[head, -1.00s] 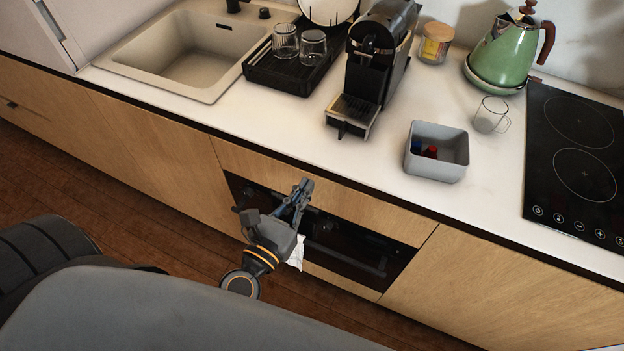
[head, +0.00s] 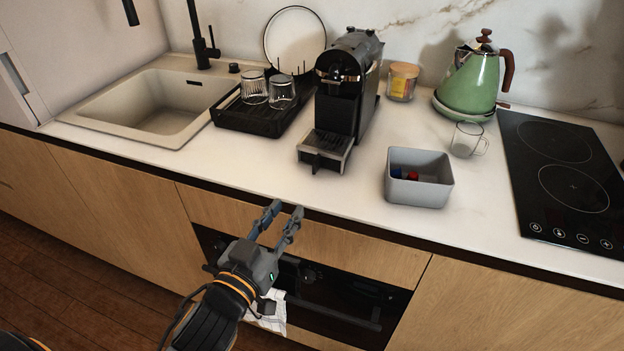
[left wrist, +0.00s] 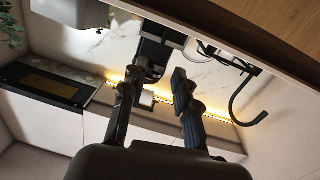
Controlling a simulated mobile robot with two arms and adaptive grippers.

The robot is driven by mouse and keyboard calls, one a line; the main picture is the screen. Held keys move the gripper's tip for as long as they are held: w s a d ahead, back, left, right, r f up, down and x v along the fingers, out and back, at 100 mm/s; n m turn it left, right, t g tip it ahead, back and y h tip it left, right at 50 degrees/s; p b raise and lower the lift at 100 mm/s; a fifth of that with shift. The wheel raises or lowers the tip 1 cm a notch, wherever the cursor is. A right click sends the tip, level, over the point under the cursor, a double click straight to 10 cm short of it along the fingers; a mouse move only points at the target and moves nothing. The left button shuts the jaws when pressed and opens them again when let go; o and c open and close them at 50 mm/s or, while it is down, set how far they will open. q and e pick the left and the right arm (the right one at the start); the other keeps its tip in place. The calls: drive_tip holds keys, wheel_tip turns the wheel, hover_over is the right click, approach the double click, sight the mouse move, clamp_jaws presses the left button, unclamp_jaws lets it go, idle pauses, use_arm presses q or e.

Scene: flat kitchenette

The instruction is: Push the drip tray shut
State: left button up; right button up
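The black and silver coffee machine (head: 347,88) stands on the white counter. Its drip tray (head: 327,147) sticks out at the front toward the counter edge, with a small dark tab at its front end. My left gripper (head: 286,211) is at the counter's front edge, below and left of the tray and apart from it. Its two fingers are spread with nothing between them. In the left wrist view the open fingers (left wrist: 153,85) point toward the machine (left wrist: 155,48), which appears inverted and partly hidden by them. My right gripper is not in view.
A grey bin (head: 419,194) with small coloured items stands right of the tray. A black drying rack (head: 247,119) with glasses is on the left. A clear mug (head: 466,141) and green kettle (head: 471,80) stand farther right. The counter in front of the tray is clear.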

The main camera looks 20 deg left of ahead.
sight(314, 164)
use_arm(q)
drive_tip(key=w, duration=0.4)
drive_tip(key=w+p, duration=0.1)
drive_tip(key=w, duration=0.4)
drive_tip(key=w+p, duration=0.1)
drive_tip(key=w, duration=0.4)
drive_tip(key=shift+d, duration=0.35)
drive_tip(key=shift+s, duration=0.1)
clamp_jaws()
